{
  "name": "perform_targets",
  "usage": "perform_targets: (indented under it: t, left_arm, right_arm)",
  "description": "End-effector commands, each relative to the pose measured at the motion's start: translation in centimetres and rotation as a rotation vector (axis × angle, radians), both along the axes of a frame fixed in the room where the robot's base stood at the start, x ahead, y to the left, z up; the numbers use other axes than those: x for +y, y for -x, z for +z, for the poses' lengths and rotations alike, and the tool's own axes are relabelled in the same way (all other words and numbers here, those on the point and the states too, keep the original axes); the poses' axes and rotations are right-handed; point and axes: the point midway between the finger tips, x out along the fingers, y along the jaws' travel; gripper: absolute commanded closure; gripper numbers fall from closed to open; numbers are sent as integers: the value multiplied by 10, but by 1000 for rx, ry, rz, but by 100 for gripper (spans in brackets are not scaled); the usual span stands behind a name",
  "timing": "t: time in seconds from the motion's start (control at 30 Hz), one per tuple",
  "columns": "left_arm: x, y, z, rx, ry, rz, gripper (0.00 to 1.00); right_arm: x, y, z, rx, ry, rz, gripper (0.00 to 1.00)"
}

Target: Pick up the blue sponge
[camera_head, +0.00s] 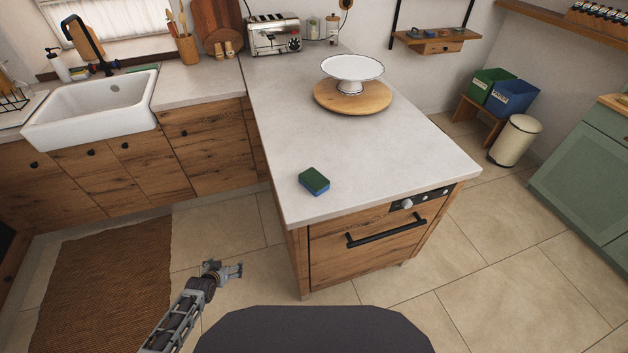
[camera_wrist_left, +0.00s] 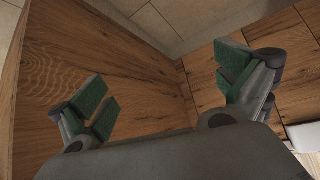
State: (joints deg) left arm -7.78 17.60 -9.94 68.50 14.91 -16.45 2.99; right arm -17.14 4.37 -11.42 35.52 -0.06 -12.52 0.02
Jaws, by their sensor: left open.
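The blue sponge (camera_head: 314,181) lies flat on the grey counter (camera_head: 350,150) near its front left corner. It has a green top and blue sides. My left gripper (camera_head: 238,270) is left of the counter's wooden end, lower in the picture than the sponge and apart from it. In the left wrist view my left gripper (camera_wrist_left: 165,98) is open and empty, with green pads on its fingers. That view shows wooden cabinet panels and no sponge. My right gripper is not in view.
A white cake stand (camera_head: 352,70) on a round wooden board (camera_head: 352,97) stands farther back on the counter. A toaster (camera_head: 273,35) is at the back. A dishwasher handle (camera_head: 386,232) sticks out at the front. The countertop around the sponge is clear.

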Motion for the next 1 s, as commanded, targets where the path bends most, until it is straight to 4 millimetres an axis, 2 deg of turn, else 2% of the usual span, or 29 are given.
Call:
perform_targets:
  t: [0.03,0.2,0.5,0.7,1.0]
  left_arm:
    - [-4,-16,21,-30,35,17,0]
    - [-23,-55,83,-103,187,87,0]
    - [-69,-98,192,-163,551,223,0]
    - [-104,-106,257,-135,829,314,0]
    - [-153,-100,331,-9,1206,440,0]
  right_arm:
    - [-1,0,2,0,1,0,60]
    - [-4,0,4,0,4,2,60]
    - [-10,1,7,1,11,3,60]
    - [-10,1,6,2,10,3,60]
    - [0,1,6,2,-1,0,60]
